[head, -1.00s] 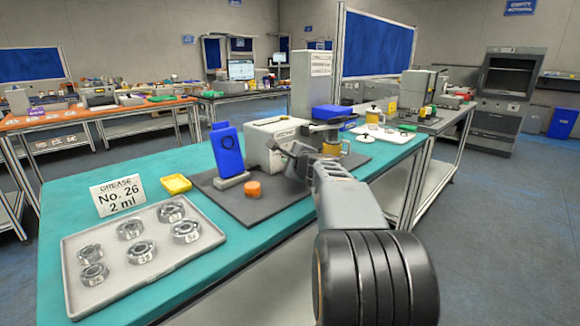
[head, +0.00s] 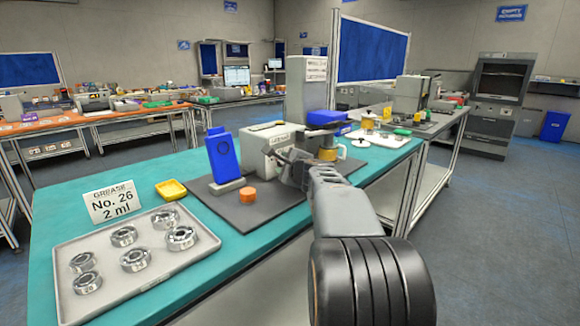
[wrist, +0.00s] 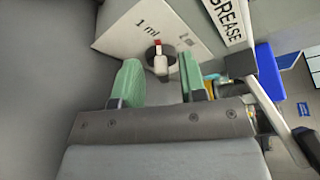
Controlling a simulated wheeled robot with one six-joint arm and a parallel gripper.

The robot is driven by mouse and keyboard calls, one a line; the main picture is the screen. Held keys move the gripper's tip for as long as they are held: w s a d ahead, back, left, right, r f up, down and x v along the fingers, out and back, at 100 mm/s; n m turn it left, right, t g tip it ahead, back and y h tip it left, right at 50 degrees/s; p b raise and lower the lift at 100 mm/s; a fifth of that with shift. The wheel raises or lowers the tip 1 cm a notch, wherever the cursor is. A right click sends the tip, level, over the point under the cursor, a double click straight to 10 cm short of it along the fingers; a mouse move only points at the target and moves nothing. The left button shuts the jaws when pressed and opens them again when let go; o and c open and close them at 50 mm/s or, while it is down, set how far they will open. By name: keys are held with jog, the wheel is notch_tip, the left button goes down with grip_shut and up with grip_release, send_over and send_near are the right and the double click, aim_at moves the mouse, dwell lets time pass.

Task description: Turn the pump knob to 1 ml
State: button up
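The pump is a white box marked GREASE (head: 264,145) on a dark mat. In the wrist view its white front plate (wrist: 118,32) carries a "1 ml" label and a second, unreadable label to the right. The knob (wrist: 160,66) is dark and round with a pale bar and a red tip. The red tip points up in the picture, just right of and below the "1 ml" text. My gripper (wrist: 162,84) is open, its two green fingers apart, with the knob showing in the gap beyond them. My gripper (head: 284,163) is close to the pump's front in the head view, hiding the knob there.
A blue device (head: 223,155) and an orange cap (head: 247,195) are on the mat (head: 235,217) left of my gripper. A tray (head: 95,310) of metal bearings, a yellow dish (head: 171,190) and a card reading "No. 26 2 ml" (head: 113,202) are at the left.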

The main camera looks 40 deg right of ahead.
jog(key=p+v, duration=0.1)
jog(key=v, duration=1.2)
jog(key=shift+s, duration=0.3)
jog(key=shift+r, duration=0.2)
